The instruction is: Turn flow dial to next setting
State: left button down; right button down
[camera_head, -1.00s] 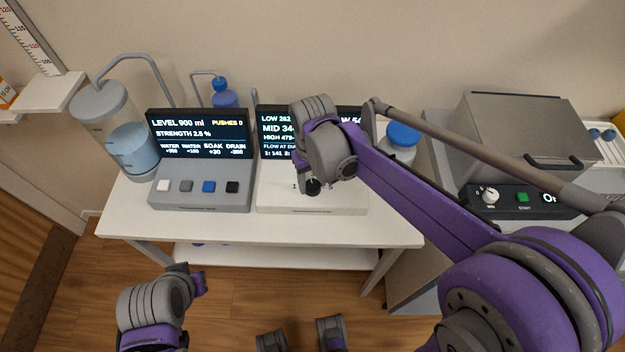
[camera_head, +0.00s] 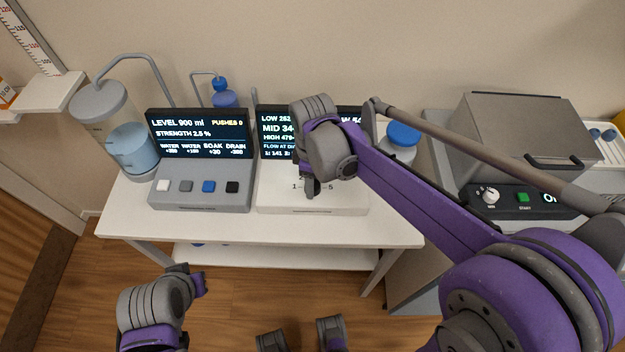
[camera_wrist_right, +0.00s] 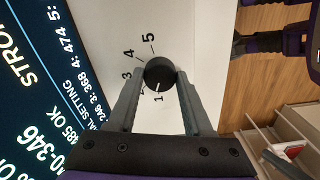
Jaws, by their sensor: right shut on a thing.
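The flow dial (camera_wrist_right: 160,72) is a round black knob with a white pointer line, on a white panel numbered 1 to 5. In the right wrist view the pointer lies close to the 1 mark; the 2 is partly hidden. My right gripper (camera_wrist_right: 158,80) has one finger on each side of the knob and is shut on it. In the head view my right gripper (camera_head: 311,188) is over the front of the white flow unit (camera_head: 345,202) and hides the dial. My left gripper (camera_head: 194,281) is low at left, in front of the table, its jaws unclear.
The flow unit's dark display (camera_head: 275,130) is partly hidden by my right arm. To its left stand a grey control box (camera_head: 200,200) with several buttons and a clear tank (camera_head: 130,150). A blue-capped bottle (camera_head: 402,135) is behind. A grey machine (camera_head: 525,130) stands at right.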

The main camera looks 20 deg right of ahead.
jog(key=shift+n, duration=1.2)
jog(key=shift+c, duration=1.6)
grip_release()
notch_tip(320, 180, up, 11)
jog(key=shift+p, duration=0.45)
